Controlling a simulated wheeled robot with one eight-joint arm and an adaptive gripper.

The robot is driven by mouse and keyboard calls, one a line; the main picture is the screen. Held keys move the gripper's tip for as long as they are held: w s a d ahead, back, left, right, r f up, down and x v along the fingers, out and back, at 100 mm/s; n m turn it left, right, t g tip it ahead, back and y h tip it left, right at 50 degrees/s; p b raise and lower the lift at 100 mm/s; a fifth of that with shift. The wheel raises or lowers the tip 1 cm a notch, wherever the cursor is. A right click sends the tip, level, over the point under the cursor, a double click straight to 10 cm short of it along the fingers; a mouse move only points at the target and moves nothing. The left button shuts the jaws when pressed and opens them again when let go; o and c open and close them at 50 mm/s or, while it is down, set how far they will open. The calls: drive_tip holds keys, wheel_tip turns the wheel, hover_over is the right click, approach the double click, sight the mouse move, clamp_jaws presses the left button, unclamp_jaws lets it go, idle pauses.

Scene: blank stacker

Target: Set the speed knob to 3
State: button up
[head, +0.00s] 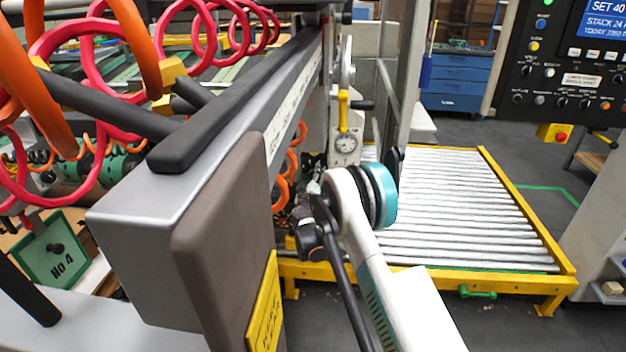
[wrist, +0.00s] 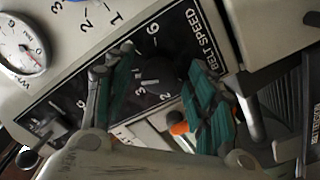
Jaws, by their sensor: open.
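In the wrist view, a black panel (wrist: 184,22) marked "BELT SPEED" lies tilted under my gripper (wrist: 158,68). A dark round knob (wrist: 170,75) shows dimly on it against the black face. White scale figures, among them a 6 and a 3, stand beside it. Contact with the knob cannot be told. In the head view, my arm hides the panel and gripper.
A white gauge (wrist: 22,45) and a small lever (wrist: 45,128) sit left of the knob in the wrist view. In the head view, a large grey beam (head: 190,190) stands close by my arm. A roller table (head: 465,205) with yellow rails lies behind.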

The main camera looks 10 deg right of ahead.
drive_tip(key=c, duration=1.1)
drive_tip(key=shift+n, duration=4.3)
drive_tip(key=o, duration=1.1)
